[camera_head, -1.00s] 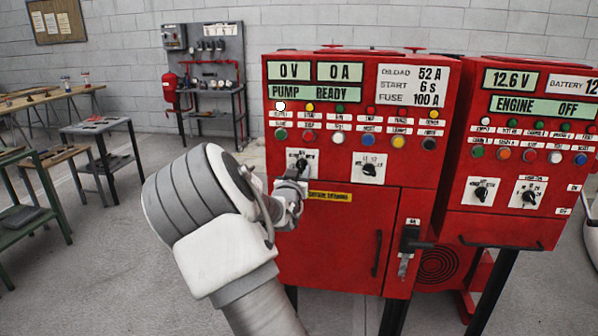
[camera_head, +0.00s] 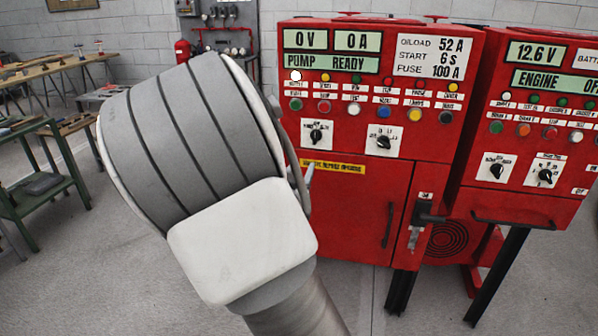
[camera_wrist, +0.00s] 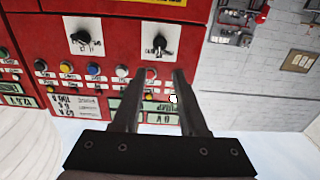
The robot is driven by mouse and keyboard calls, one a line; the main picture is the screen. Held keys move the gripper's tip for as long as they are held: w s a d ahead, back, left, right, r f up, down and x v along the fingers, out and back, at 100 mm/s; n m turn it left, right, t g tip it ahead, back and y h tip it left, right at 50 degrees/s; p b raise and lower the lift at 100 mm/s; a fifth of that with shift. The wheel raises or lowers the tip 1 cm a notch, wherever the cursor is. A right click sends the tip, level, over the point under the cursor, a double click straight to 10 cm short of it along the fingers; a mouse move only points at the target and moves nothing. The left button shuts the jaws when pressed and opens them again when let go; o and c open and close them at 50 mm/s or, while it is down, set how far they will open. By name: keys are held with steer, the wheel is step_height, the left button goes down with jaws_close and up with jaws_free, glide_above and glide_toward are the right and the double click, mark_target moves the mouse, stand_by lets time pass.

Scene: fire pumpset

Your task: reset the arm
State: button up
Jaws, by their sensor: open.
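My gripper (camera_wrist: 158,100) shows in the wrist view with its two dark fingers spread apart and nothing between them. The red pump control cabinet (camera_head: 345,215) lies beyond the fingers and appears upside down in that view. In the head view my pale grey and white arm covers the left middle, and it hides the gripper. The cabinet's left rotary switch (camera_head: 316,134) and right rotary switch (camera_head: 383,142) are both in clear view. The display (camera_head: 330,61) reads "PUMP READY", and a white lamp below it is lit.
A second red cabinet (camera_head: 534,130) reading "ENGINE OFF" stands at the right. A green workbench (camera_head: 50,130) and a wooden table (camera_head: 60,75) are at the left. A wall panel with red piping (camera_head: 225,45) is behind my arm. Grey floor is open at the lower left.

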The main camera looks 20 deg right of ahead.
steer(key=shift+v, duration=0.85)
steer(key=s+a+r+n+g+y+p, duration=0.4)
steer(key=s+a+r+g+y+p, duration=0.15)
steer(key=s+a+y, duration=0.6)
steer(key=s+d+r+n+g, duration=0.1)
steer(key=s+r+g, duration=0.1)
steer(key=s, duration=0.6)
steer(key=s+d+r+n+g+h+p, duration=0.1)
steer(key=s+r+g, duration=0.1)
steer(key=s, duration=0.7)
steer(key=shift+n+p, duration=0.3)
steer(key=shift+n, duration=0.1)
steer(key=shift+r+h, duration=0.1)
steer(key=shift+h, duration=0.15)
